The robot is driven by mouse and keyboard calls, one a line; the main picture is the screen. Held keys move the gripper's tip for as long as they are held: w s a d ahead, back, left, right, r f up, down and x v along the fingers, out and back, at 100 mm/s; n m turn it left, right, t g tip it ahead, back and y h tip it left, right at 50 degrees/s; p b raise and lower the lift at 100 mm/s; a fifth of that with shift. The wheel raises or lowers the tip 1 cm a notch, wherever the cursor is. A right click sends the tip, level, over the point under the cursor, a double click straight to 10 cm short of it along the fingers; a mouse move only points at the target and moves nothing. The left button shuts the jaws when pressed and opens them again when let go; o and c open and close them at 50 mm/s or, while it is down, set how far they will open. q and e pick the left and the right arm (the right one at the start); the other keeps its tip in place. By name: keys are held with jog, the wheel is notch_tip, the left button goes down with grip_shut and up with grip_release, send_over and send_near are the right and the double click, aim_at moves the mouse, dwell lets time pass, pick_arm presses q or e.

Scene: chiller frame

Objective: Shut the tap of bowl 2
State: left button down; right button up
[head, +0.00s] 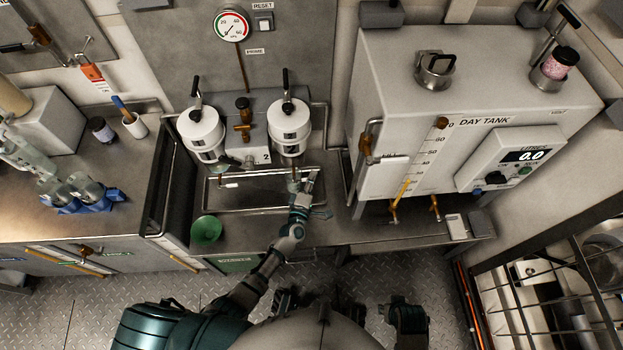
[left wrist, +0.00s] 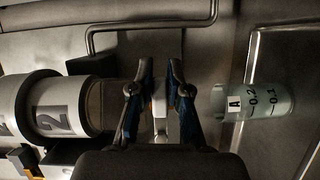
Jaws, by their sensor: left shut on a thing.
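Bowl 2 (head: 289,128) is the right one of two white bowls on the wall unit, beside a "2" mark. In the left wrist view bowl 2 (left wrist: 58,105) lies at the left with a large 2 on it. My left gripper (head: 298,189) is just below bowl 2, at its tap. In the left wrist view my left gripper (left wrist: 160,75) is shut on the pale tap handle (left wrist: 160,108) between its two fingers. The fingers and wrist hide part of the tap, and I cannot tell its setting.
A clear beaker (left wrist: 255,101) marked A stands close to my left gripper. A metal rail (head: 250,209) runs in front of the bowls. The day tank (head: 480,80) stands to the right.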

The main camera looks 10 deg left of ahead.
pick_arm(q)
jog(key=shift+s+d+f+g, duration=0.1)
jog(key=shift+s+f+g, duration=0.2)
jog(key=shift+f, duration=0.25)
jog(key=c, duration=1.1)
grip_release()
jog(key=shift+w+f, duration=0.1)
jog(key=shift+w, duration=0.15)
jog(key=shift+r, duration=0.3)
jog(key=s, duration=0.4)
jog(key=s+a, duration=0.1)
jog(key=s, duration=0.7)
jog(key=shift+a+r, duration=0.1)
jog(key=shift+a, duration=0.05)
